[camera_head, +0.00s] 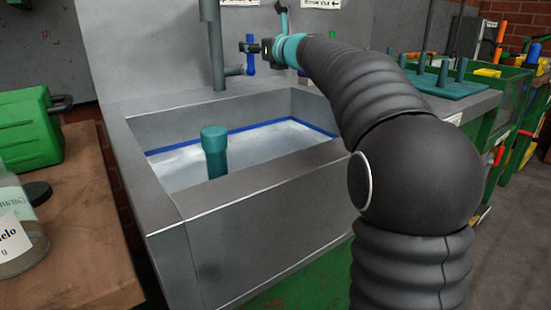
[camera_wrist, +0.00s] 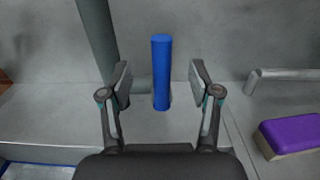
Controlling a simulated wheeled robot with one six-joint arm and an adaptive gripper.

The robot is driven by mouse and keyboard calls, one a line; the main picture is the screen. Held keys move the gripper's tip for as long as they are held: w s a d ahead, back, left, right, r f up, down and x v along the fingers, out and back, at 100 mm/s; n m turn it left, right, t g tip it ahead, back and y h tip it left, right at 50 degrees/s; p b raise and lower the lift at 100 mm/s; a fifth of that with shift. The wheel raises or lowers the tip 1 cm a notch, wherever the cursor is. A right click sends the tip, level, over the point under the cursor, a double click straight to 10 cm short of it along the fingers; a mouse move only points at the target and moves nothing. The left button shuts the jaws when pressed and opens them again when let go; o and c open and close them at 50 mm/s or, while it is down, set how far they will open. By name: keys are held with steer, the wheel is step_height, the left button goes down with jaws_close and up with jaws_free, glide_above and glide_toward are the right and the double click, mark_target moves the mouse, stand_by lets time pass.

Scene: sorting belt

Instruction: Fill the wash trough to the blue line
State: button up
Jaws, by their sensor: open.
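The grey wash trough (camera_head: 255,220) has a blue line (camera_head: 235,131) around its inner walls. A pale, water-like surface (camera_head: 268,140) lies in it, close to the line's lower edge along the back; the exact level is hard to tell. A teal standing plug (camera_head: 214,150) rises from it. A blue upright tap handle (camera_head: 250,55) stands behind the trough; in the wrist view the handle (camera_wrist: 161,72) is between my fingers, with gaps on both sides. My gripper (camera_wrist: 161,82) is open and empty; it also shows in the head view (camera_head: 252,47). No stream is visible.
A grey vertical pipe (camera_head: 216,50) stands left of the handle. A purple block (camera_wrist: 288,135) lies to the right on the ledge. A green can (camera_head: 28,130) and a labelled jar (camera_head: 18,235) stand on the wooden bench. A teal pegged rack (camera_head: 445,83) is at right.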

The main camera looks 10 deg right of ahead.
steer(key=shift+b+v, duration=0.7)
steer(key=shift+v, duration=2.2)
